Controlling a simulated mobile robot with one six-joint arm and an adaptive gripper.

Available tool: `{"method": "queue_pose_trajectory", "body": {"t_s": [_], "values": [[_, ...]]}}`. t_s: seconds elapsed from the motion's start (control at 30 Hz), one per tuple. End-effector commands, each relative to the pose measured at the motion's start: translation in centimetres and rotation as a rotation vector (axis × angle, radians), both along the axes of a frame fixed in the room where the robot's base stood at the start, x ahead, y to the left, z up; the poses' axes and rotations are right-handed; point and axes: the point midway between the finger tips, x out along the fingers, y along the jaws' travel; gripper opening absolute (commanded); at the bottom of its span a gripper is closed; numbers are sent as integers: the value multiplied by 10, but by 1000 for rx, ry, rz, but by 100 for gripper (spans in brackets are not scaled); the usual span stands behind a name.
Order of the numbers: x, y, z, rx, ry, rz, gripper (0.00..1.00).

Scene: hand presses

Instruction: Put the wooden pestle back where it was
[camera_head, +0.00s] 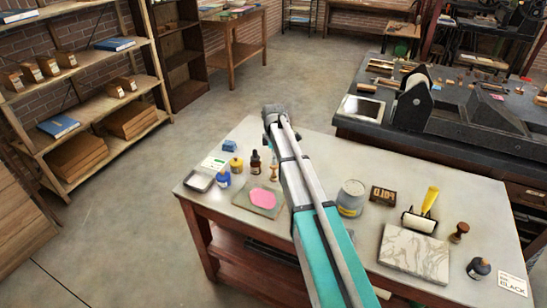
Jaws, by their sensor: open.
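Two wooden items could be the pestle; I cannot tell which is. A small light wooden one (273,172) stands just behind the slab (243,203) with the pink patch, close to my arm's left side. A darker one with a round knob (460,231) stands at the right, beside the marble slab (413,250). My arm reaches from the bottom edge up across the white-topped table (330,148). Its dark far end shows above the table's back edge, but I cannot make out any fingers there. No gripper jaws can be seen.
Several small bottles (224,176) and a tray (199,180) stand at the table's left. A lidded jar (351,196), a type block (382,195) and a yellow-handled roller (430,200) stand right of my arm. A black press (440,110) is behind. The table's back middle is bare.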

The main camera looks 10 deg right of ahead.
Motion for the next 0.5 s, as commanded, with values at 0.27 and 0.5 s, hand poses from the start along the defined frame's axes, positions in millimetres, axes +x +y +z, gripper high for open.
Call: {"method": "queue_pose_trajectory", "body": {"t_s": [0.27, 0.5], "values": [[1, 0, 27, 0, 0, 0, 76], [2, 1, 44, 0, 0, 0, 76]]}}
